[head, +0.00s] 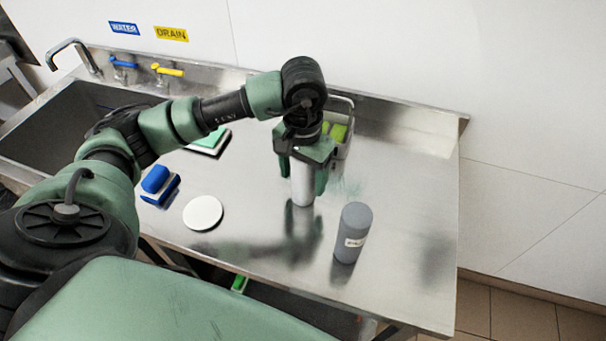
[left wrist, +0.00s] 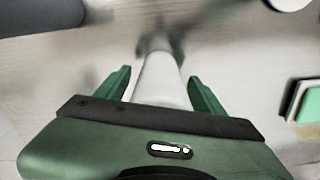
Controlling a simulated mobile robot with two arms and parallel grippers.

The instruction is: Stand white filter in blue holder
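A flat white disc (head: 203,213), which looks like the white filter, lies on the steel table; its edge shows in the left wrist view (left wrist: 290,3). A blue block with a pale band (head: 158,184), which looks like the blue holder, sits just left of the disc. My left gripper (head: 302,180) points down around an upright white cylinder (head: 302,190), away to the right of the disc. In the left wrist view its green fingers (left wrist: 160,88) stand either side of the cylinder (left wrist: 160,80), with gaps showing. My right gripper is out of view.
A grey labelled bottle (head: 352,232) stands at right front. A bin with green-yellow items (head: 345,145) is behind the gripper. A green-and-white pad (head: 210,142) lies behind the disc. A sink (head: 60,125) is at left.

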